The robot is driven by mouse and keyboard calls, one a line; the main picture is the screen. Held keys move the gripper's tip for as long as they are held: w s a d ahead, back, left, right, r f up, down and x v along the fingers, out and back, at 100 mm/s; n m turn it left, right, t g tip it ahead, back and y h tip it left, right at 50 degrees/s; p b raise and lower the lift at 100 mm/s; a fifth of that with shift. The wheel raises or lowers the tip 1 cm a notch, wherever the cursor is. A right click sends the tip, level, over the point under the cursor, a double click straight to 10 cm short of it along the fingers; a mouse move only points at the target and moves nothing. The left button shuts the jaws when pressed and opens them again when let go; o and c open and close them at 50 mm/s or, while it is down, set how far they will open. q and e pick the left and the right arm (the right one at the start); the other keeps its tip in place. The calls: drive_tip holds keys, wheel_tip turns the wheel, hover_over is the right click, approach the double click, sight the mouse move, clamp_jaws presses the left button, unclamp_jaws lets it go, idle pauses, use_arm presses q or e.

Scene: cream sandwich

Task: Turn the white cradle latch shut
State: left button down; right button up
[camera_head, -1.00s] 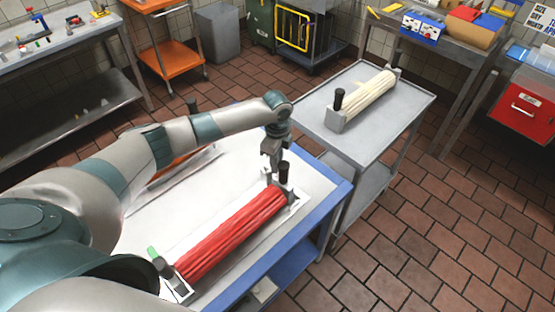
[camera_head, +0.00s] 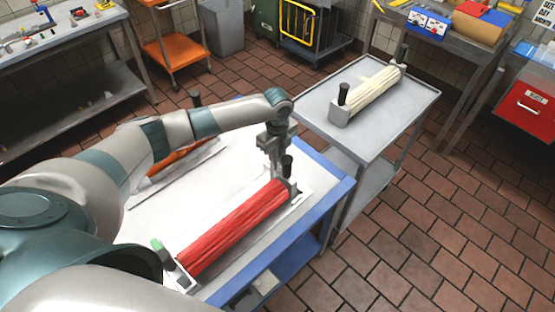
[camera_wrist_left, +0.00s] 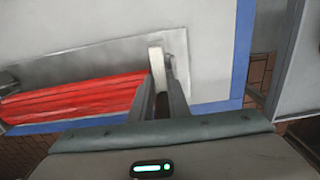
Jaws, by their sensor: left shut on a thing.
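A red ribbed roll (camera_head: 235,226) lies in a long grey cradle on the white-topped table. It also shows in the left wrist view (camera_wrist_left: 75,100). My left gripper (camera_head: 271,172) points down at the cradle's far end, beside a black upright knob (camera_head: 287,162). In the left wrist view, a small white bar (camera_wrist_left: 157,60), which looks like the latch, stands at the end of the red roll. My left gripper (camera_wrist_left: 162,75) is shut on this white bar. The fingers hide its lower part. My right gripper is in neither view.
A grey cart (camera_head: 405,115) at the right carries a cream roll (camera_head: 372,88) in a similar cradle. An orange roll (camera_head: 180,155) lies partly behind my left arm. The table has a blue edge (camera_head: 335,205). Open tiled floor lies to the right.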

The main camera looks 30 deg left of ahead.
use_arm(q)
drive_tip(key=c, duration=1.7)
unclamp_jaws()
drive_tip(key=shift+r, duration=0.1)
drive_tip(key=shift+r, duration=0.1)
drive_tip(key=shift+r+b, duration=0.4)
drive_tip(key=shift+r, duration=0.2)
drive_tip(key=shift+r+b, duration=2.6)
drive_tip(key=shift+r, duration=5.4)
